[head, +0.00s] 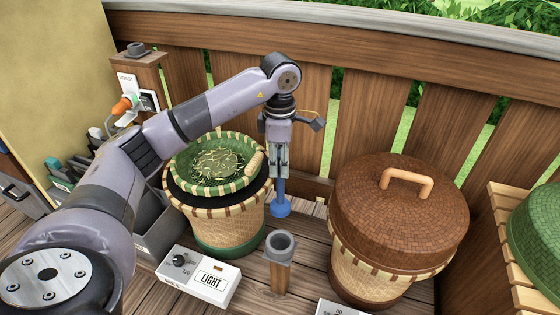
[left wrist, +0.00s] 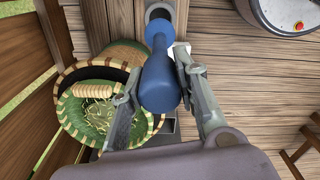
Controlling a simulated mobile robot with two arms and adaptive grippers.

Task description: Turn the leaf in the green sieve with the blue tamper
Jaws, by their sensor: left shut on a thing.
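The green sieve (head: 188,186) sits on top of a woven basket at the centre left of the head view, with loose green leaf (head: 218,163) spread inside it. The sieve also shows at the left of the left wrist view (left wrist: 72,104). My left gripper (head: 279,172) is shut on the blue tamper (head: 279,209), which hangs upright with its wide foot down, to the right of the sieve and apart from it. In the left wrist view the tamper (left wrist: 160,78) lies between the two fingers. My right gripper is not in view.
A grey cup on a wooden post (head: 280,243) stands near the tamper's foot. A white LIGHT box (head: 199,278) sits in front of the basket (head: 228,225). A lidded brown basket (head: 398,215) stands at the right. A wooden fence (head: 368,115) closes the back.

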